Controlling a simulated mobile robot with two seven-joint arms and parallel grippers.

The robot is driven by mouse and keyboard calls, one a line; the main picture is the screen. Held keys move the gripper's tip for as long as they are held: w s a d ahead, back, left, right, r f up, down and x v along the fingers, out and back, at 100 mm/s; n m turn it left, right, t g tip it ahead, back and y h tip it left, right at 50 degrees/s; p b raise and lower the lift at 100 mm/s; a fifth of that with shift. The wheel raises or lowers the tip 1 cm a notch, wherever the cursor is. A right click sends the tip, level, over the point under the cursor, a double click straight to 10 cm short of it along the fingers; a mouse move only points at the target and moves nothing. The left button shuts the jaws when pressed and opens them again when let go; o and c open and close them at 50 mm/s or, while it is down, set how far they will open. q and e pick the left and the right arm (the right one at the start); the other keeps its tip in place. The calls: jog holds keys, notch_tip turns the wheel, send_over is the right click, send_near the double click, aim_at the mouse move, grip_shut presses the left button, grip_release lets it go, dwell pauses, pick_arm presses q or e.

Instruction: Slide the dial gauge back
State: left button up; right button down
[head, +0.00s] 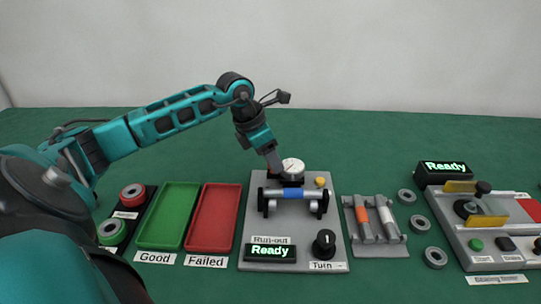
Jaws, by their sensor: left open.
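The dial gauge (293,168) has a round white face and stands at the back of the grey run-out fixture (254,226). A shaft with a blue middle (293,194) lies across the dark supports in front of the gauge. My left gripper (275,162) reaches down from behind to the gauge's left side, its fingers close to the gauge. It is open; whether a finger touches the gauge I cannot tell. The fixture's display (270,252) reads "Ready", and a black turn knob (324,243) is at the front right. My right gripper is not in view.
Left of the fixture are a red tray (213,218) labelled Failed and a green tray (168,216) labelled Good. To the right are a rack (382,249) with two cylindrical parts, several loose rings (420,224) and another station (505,262). The table behind is clear.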

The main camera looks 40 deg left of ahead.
pick_arm(q)
jog(key=v, duration=1.3)
